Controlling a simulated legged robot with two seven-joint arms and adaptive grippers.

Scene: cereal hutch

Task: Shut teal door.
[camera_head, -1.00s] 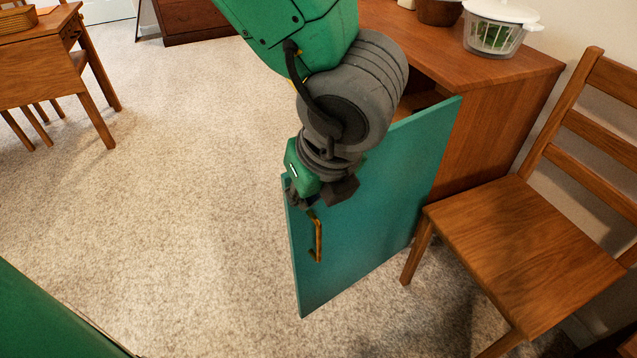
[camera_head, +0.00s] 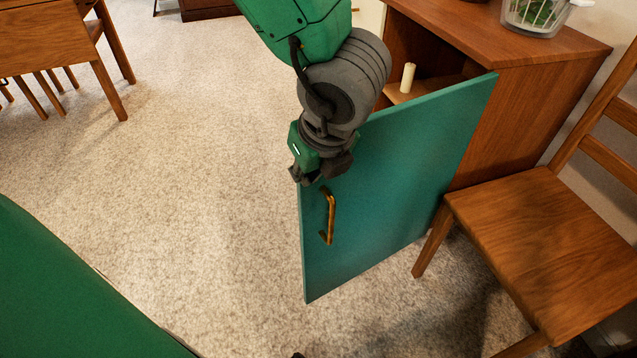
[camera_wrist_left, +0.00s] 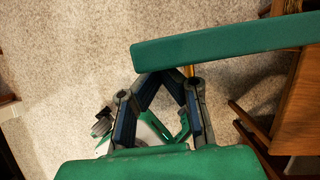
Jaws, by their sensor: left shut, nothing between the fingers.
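The teal door (camera_head: 410,165) stands wide open from the wooden hutch (camera_head: 515,70), with its brass handle (camera_head: 328,215) on the face toward me. My left gripper (camera_head: 312,178) is shut and empty at the top corner of the door's free edge, just above the handle. Whether it touches the door I cannot tell. In the left wrist view the door's top edge (camera_wrist_left: 225,42) crosses in front of the left fingers (camera_wrist_left: 165,82), and a bit of the handle (camera_wrist_left: 188,71) shows beside them. My right gripper is not in view.
A wooden chair (camera_head: 540,225) stands right of the door, close to its hinge side. A pale cylinder (camera_head: 408,77) stands inside the hutch. A clear container (camera_head: 535,15) sits on top. Carpet (camera_head: 200,150) left of the door is free.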

